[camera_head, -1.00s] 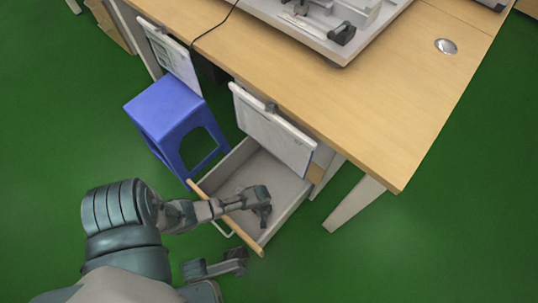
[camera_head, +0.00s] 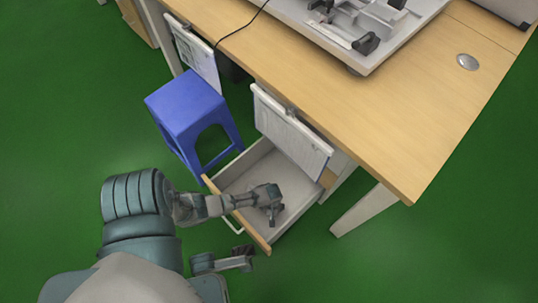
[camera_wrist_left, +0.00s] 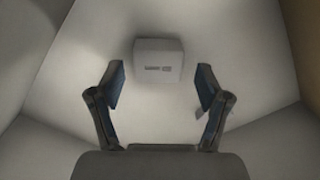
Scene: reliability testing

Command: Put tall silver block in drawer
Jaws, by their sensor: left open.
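The open drawer (camera_head: 262,172) is pulled out under the desk and has a wooden front edge. My left gripper (camera_head: 273,213) reaches over that edge and is inside the drawer, pointing down. In the left wrist view my left gripper (camera_wrist_left: 160,92) is open, with its two fingers wide apart. A small pale silver-grey block (camera_wrist_left: 158,60) with dark print rests on the drawer floor, ahead of and between the fingers, not gripped. In the head view I cannot make out the block. My right gripper (camera_head: 243,258) is low outside the drawer, and its jaw state is unclear.
The wooden desk (camera_head: 370,130) stands above the drawer, with a machine tray (camera_head: 345,35) on top. A blue stool (camera_head: 190,105) stands left of the drawer. White boards with papers (camera_head: 290,130) hang on the desk's front. Green floor is clear at lower right.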

